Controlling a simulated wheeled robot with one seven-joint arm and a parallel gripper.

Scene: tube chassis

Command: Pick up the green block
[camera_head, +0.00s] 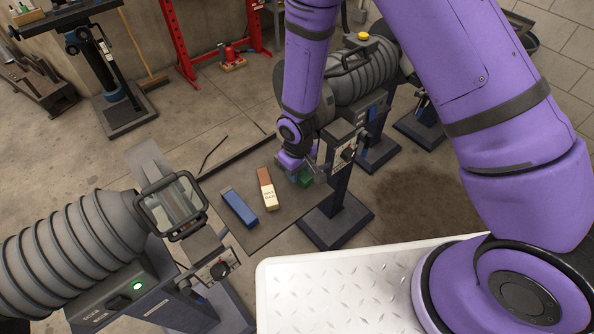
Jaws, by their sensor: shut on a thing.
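The green block (305,178) is on the grey work surface (268,225), near its right side and beside a dark machine stand. My purple gripper (297,171) reaches down from above and is shut on the green block. The gripper covers part of the block, and the fingertips are small and partly hidden. I cannot tell whether the block touches the surface.
A brown and cream block (267,190) and a blue block (240,208) lie to the left on the same surface. A ribbed grey machine (75,240) stands at left, another (360,75) behind my gripper. A white treaded plate (330,295) is in front.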

